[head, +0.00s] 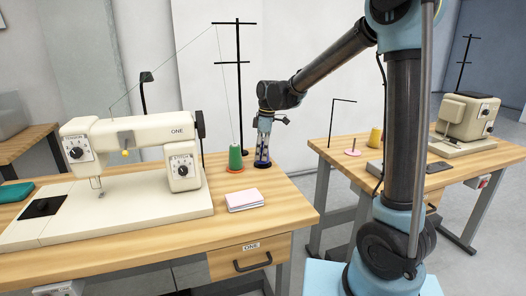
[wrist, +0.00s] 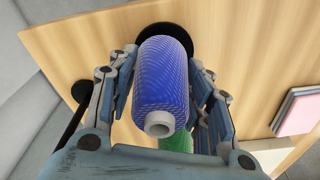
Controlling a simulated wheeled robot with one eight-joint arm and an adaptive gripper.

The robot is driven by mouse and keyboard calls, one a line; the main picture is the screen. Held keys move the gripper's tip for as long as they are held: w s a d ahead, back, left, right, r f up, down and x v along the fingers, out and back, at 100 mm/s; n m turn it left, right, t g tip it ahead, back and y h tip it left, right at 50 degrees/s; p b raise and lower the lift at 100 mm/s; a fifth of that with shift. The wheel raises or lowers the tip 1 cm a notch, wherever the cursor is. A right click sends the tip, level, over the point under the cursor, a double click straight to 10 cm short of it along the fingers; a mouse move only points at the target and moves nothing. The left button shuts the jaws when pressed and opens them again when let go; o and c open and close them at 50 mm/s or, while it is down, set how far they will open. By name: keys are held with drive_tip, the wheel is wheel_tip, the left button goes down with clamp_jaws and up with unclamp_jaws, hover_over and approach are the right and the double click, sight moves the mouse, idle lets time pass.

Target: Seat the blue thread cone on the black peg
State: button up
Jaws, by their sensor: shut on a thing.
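The blue thread cone (wrist: 162,85) is between the fingers of my gripper (wrist: 164,65) in the wrist view, its white core end facing the camera. In the head view my gripper (head: 263,152) points down at the back right of the near table, with the blue cone (head: 262,154) partly hidden between its fingers. The black peg's round base (wrist: 181,33) lies beyond the cone's far end, and also shows below the gripper in the head view (head: 262,165). The peg's shaft is hidden; I cannot tell whether it is inside the cone.
A green thread cone (head: 235,157) stands on a reddish base just left of my gripper. A tall black thread stand (head: 239,90) rises behind it. A sewing machine (head: 130,150) fills the left of the table. Pink-topped pads (head: 244,200) lie in front.

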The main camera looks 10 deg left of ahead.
drive_tip(key=o, duration=1.2)
drive_tip(key=r, duration=0.4)
drive_tip(key=d+r, duration=0.1)
drive_tip(key=r, duration=0.7)
drive_tip(key=shift+w+d, duration=0.2)
drive_tip(key=shift+d, duration=0.05)
drive_tip(key=shift+f, duration=0.1)
